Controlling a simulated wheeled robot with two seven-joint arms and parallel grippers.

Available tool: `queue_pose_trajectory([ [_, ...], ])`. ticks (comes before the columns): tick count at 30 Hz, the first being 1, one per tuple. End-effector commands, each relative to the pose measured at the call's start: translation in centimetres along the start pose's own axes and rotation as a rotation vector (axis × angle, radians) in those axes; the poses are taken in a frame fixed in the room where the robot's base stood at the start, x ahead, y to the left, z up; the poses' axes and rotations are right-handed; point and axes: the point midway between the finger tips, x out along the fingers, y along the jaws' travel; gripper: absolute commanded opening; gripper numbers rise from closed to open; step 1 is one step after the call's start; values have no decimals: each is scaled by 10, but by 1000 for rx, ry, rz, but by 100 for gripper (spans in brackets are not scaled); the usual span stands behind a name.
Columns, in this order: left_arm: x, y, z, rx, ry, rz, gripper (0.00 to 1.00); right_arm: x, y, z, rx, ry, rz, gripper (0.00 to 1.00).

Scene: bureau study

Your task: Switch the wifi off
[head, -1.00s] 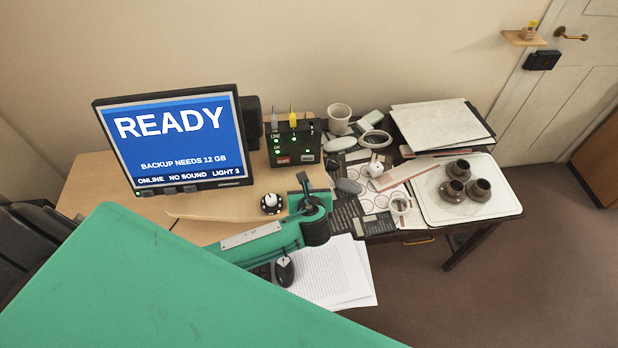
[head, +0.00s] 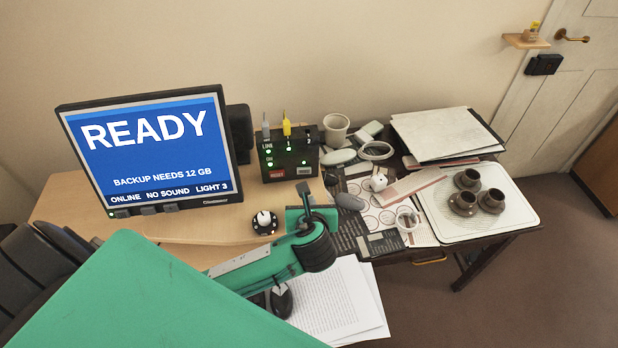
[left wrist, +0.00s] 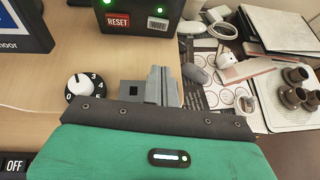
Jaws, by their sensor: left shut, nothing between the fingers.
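The black router box (head: 290,160) stands at the back of the desk, right of the monitor. The monitor (head: 150,150) reads READY and ONLINE, NO SOUND, LIGHT 3. My left gripper (head: 304,190) is shut and empty, in front of the box and apart from it. Its grey fingers also show in the left wrist view (left wrist: 160,84). My right gripper is out of view.
A white numbered knob (head: 264,221) sits left of my gripper. Papers (head: 335,300) and a dark mouse (head: 282,300) lie in front. A cup (head: 336,128), folders (head: 445,133) and a tray (head: 520,215) with brown pots crowd the right.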

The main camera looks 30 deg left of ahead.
Motion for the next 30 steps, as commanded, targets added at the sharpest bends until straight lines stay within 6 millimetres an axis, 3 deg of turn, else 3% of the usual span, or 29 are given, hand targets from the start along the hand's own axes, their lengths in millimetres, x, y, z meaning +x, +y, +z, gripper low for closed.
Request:
queue_pose_trajectory([
  [8,8,0,1,1,-1,1,0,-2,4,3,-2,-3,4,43],
  [22,97,0,1,0,-1,3,0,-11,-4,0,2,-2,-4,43],
  [30,129,0,18,0,0,0,0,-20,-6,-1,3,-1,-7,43],
])
